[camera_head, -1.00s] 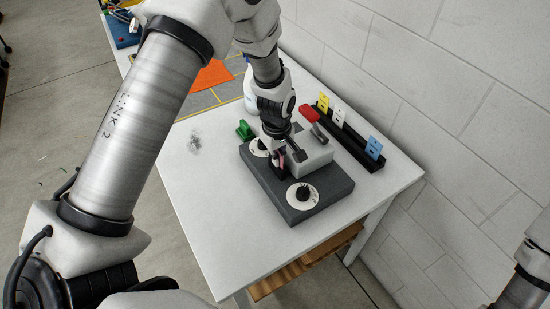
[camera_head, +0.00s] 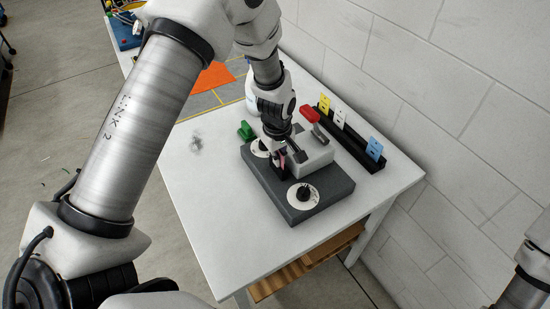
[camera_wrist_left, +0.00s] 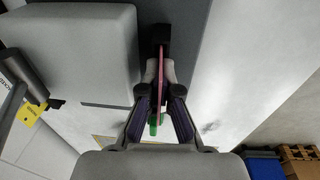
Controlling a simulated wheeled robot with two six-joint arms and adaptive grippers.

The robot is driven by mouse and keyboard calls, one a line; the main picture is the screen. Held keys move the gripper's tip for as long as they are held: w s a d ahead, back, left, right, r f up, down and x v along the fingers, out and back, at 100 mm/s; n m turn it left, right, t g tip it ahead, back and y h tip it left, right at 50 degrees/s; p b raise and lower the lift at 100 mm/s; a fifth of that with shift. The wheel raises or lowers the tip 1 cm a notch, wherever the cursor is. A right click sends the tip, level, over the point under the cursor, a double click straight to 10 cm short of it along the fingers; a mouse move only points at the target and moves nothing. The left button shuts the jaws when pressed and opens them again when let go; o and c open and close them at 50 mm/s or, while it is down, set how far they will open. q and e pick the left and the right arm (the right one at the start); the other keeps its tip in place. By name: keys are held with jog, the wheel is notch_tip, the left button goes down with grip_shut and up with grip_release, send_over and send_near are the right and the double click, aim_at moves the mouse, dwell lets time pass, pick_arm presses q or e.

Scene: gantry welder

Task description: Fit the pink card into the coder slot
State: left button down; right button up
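The coder (camera_head: 318,200) is a dark grey box with white dials and a light grey block on top, on the white table. My left gripper (camera_head: 281,158) points down over its left part. It is shut on the pink card (camera_wrist_left: 161,66), which stands edge-on between the fingertips (camera_wrist_left: 161,84) in the left wrist view. The card's far end meets a small black slot block (camera_wrist_left: 154,34). How deep the card sits in the slot I cannot tell. My right gripper is not in view.
A black rack (camera_head: 351,142) with yellow, white and blue cards stands along the wall side. A red handle (camera_head: 310,116) rises beside the coder, and a green piece (camera_head: 246,130) lies left of it. The table's front left is clear.

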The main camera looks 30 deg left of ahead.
aim_at(278, 175)
pick_arm(q)
jog(key=shift+g, duration=0.5)
jog(key=s+f, duration=0.1)
jog(key=f, duration=0.1)
jog(key=s+f, duration=0.1)
jog(key=shift+s+f, duration=0.35)
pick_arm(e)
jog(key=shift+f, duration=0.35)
pick_arm(q)
jog(key=c, duration=1.2)
grip_release()
jog(key=shift+c, duration=0.2)
jog(key=shift+o, duration=0.4)
jog(key=shift+w+a+f, duration=0.1)
jog(key=shift+w+f, duration=0.45)
jog(key=shift+w, duration=0.35)
jog(key=shift+o, duration=0.5)
jog(key=shift+w, duration=0.2)
jog(key=shift+s+d+r, duration=0.1)
jog(key=shift+d+r, duration=0.05)
jog(key=shift+d, duration=0.05)
jog(key=shift+c, duration=0.9)
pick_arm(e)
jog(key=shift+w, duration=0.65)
